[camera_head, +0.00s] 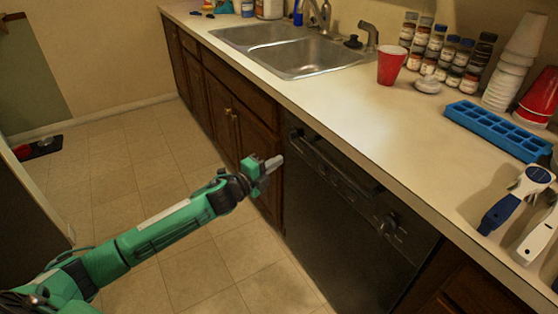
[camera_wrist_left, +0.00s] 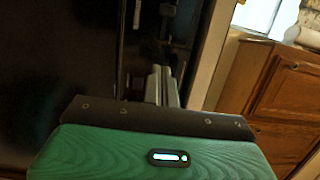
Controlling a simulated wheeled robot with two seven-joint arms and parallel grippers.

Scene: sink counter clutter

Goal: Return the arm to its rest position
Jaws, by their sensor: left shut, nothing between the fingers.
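My left arm reaches in from the lower left in the head view. My left gripper (camera_head: 273,163) is shut and empty, in front of the cabinet doors beside the dishwasher, below the counter edge. In the left wrist view its fingers (camera_wrist_left: 162,86) show close together with nothing between them, against a dark surface. My right gripper shows in neither view.
The counter (camera_head: 330,100) carries a sink (camera_head: 305,58), a red cup (camera_head: 391,65), spice jars (camera_head: 445,55), a blue ice tray (camera_head: 498,130) and brushes (camera_head: 515,200). The dishwasher (camera_head: 345,215) stands below it. The tiled floor (camera_head: 125,150) is mostly clear.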

